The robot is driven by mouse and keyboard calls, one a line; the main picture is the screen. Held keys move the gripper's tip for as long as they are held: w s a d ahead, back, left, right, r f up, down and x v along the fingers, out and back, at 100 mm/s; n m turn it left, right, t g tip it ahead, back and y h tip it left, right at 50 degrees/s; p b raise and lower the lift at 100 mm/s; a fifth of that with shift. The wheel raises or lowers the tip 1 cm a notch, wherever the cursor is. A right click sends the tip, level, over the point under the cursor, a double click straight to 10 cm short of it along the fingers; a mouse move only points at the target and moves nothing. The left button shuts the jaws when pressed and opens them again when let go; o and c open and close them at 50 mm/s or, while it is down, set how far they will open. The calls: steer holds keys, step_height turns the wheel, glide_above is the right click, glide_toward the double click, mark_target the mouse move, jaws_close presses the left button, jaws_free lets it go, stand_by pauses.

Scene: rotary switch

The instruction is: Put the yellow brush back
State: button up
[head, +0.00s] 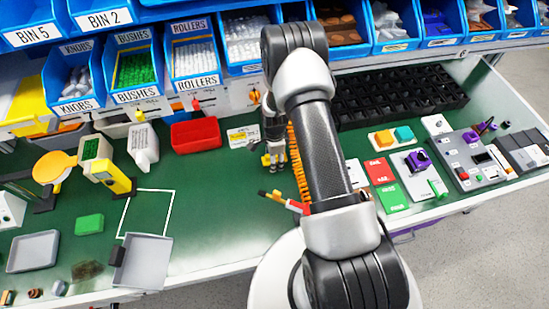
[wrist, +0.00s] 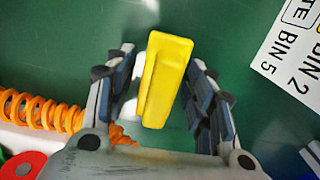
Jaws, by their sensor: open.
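A yellow block-like body, which looks like the yellow brush (wrist: 166,80), lies on the green mat between the fingers of my gripper (wrist: 163,105) in the wrist view. Pale bits show along its left side; I cannot tell if they are bristles. The fingers stand apart on both sides of it, with a gap to each. In the head view my gripper (head: 273,163) points down at the mat's back middle, with a little yellow showing at the fingertips. My arm hides part of the mat there.
An orange coiled cord (head: 298,165) runs close beside my gripper. A label card (head: 243,136) and a red bin (head: 196,135) lie to its left. Part bins stand behind. A white outlined square (head: 147,213) and a grey tray (head: 143,262) are further left.

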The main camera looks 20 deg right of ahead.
step_height(320, 180, up, 13)
steer(key=shift+f+p, duration=0.2)
steer(key=shift+p, duration=1)
steer(key=s+a+r+n+t, duration=0.1)
steer(key=s+a+r+n, duration=0.15)
steer(key=r, duration=0.55)
steer(key=s+a+r+n, duration=0.15)
steer(key=r+n, duration=0.25)
steer(key=r, duration=0.5)
steer(key=s+a+r+n+t, duration=0.1)
steer(key=s+r+n, duration=0.15)
steer(key=r, duration=0.55)
steer(key=s+a+r+n+t, duration=0.1)
steer(key=s+a+r+n, duration=0.1)
steer(key=s+r+n, duration=0.3)
steer(key=s+a+r+n+t, duration=0.1)
steer(key=s+r+n, duration=0.4)
steer(key=s, duration=0.8)
steer(key=shift+s+a+n+t, duration=0.3)
steer(key=shift+a+n, duration=0.3)
steer(key=shift+a, duration=0.3)
